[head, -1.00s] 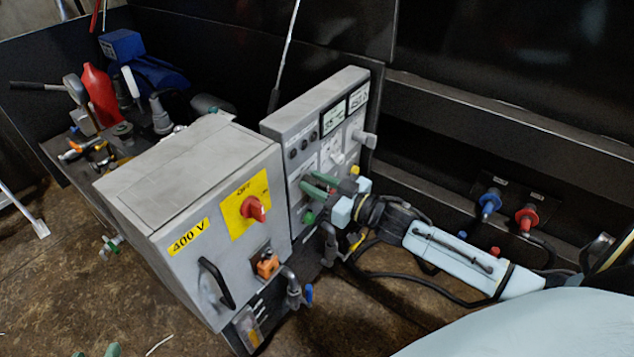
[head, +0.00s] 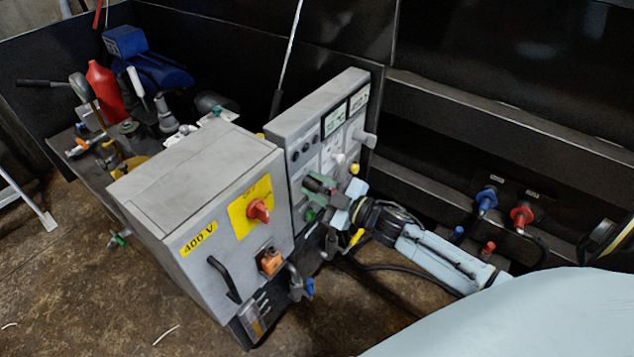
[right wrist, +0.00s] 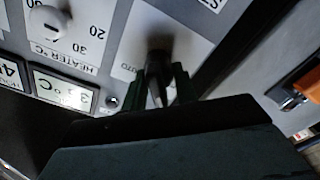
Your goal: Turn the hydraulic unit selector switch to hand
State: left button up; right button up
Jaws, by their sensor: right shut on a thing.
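The grey control panel (head: 322,130) stands behind the 400 V box. In the right wrist view, a dark selector knob (right wrist: 158,62) sits on a white label plate (right wrist: 190,45), with the word AUTO beside it. My right gripper (head: 320,184) is at the lower part of the panel face. In the right wrist view the green fingers of my right gripper (right wrist: 158,82) are shut on the knob, one on each side. The fingers and wrist hide part of the knob and plate, so I cannot read its exact setting. My left gripper is not in view.
The 400 V box (head: 165,205) has a red rotary switch (head: 258,211) and an orange part (head: 269,262) close left of my right gripper. A white heater dial (right wrist: 48,22) is beside the plate. Blue (head: 487,199) and red (head: 523,216) couplings are at the right.

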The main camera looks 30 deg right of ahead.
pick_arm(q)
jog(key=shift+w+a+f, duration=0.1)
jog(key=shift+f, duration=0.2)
pick_arm(e)
jog(key=shift+n, duration=0.5)
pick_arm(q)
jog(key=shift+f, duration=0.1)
pick_arm(e)
jog(key=o, duration=0.6)
jog(key=shift+s, duration=0.1)
